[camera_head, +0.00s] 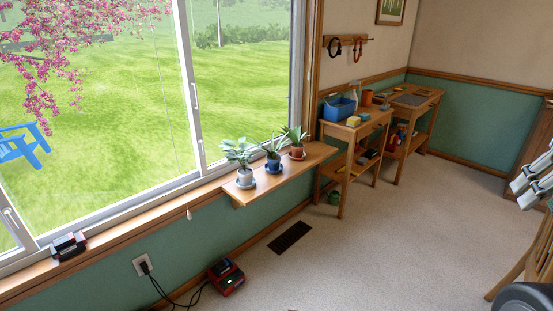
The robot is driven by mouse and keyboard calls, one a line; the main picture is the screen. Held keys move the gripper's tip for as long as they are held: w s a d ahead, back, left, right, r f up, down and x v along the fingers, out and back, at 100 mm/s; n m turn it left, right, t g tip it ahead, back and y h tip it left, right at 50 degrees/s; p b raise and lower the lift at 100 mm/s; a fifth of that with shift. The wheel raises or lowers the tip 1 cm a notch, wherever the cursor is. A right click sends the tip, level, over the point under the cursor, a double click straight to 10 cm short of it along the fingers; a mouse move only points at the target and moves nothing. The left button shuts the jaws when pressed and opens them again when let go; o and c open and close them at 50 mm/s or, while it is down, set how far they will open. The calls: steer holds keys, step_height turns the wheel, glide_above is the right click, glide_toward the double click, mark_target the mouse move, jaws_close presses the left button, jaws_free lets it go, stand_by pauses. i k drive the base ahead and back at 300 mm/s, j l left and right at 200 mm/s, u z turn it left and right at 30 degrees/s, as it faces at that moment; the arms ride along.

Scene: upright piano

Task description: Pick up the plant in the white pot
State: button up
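The plant in the white pot (245,176) stands upright on the wooden window shelf (230,193), leftmost of three potted plants. Its pot looks whitish-grey, sits on a saucer, and has broad pale-green leaves above it. Grey metal parts at the right edge look like my gripper (522,193), cut off by the frame. I cannot make out whether the fingers are open or shut, and I see nothing held there.
A plant in a blue pot (273,166) and one in a terracotta pot (297,153) stand to its right. The window (198,110) is behind. A red device (226,277) with cables lies on the floor below. A wooden desk (344,134) stands farther back. The carpet (390,240) is mostly clear.

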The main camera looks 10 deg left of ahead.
mark_target(244, 174)
steer(key=i+j+z, duration=0.15)
steer(key=i+z, duration=0.15)
steer(key=i, duration=1.8)
steer(key=i+u, duration=0.1)
steer(key=i, duration=0.45)
steer(key=i+l, duration=0.2)
steer(key=i, duration=0.35)
steer(key=i+l+u, duration=0.15)
steer(key=i, duration=0.4)
steer(key=u, duration=2.6)
steer(key=i+l, duration=0.05)
